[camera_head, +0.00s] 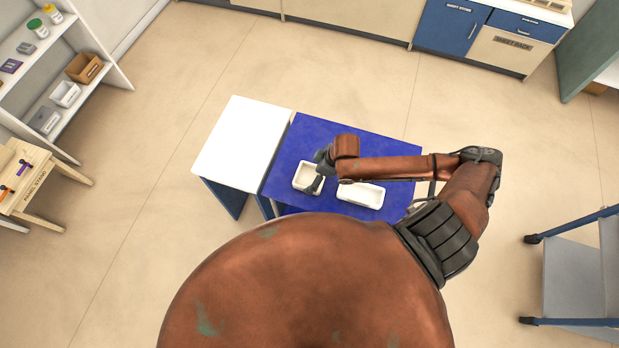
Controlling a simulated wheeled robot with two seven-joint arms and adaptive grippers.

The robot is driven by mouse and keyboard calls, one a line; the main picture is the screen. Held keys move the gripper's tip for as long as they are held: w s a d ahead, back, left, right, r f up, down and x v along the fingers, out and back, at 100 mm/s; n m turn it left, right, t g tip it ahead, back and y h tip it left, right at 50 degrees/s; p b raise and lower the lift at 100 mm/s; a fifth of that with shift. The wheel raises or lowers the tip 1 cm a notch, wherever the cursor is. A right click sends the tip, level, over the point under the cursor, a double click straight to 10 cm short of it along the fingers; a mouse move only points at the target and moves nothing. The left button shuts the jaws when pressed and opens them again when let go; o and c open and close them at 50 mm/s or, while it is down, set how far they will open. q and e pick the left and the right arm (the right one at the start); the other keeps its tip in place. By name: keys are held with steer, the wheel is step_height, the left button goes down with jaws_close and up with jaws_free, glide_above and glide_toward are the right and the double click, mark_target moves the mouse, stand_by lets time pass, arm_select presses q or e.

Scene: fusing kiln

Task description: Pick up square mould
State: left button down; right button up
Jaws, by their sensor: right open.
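The square mould (303,177), a small white open tray, sits on the blue table top. My right gripper (319,172) is over its right side, with dark fingers apart and hiding part of the mould. Whether the fingers touch the mould I cannot tell. A longer white rectangular mould (362,196) lies just to the right, partly below my right forearm. My left gripper is not in view.
The blue table (310,133) adjoins a white-topped table (240,140) on its left. A shelf (60,55) and a wooden stand (30,170) are at the left. A cart (572,275) stands at the right. Open floor surrounds the tables.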

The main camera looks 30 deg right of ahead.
mark_target(308, 178)
steer(key=x, duration=0.3)
steer(key=shift+a+f, duration=0.1)
steer(key=shift+f, duration=0.2)
steer(key=shift+f, duration=0.25)
stand_by(0.5)
steer(key=c, duration=1.5)
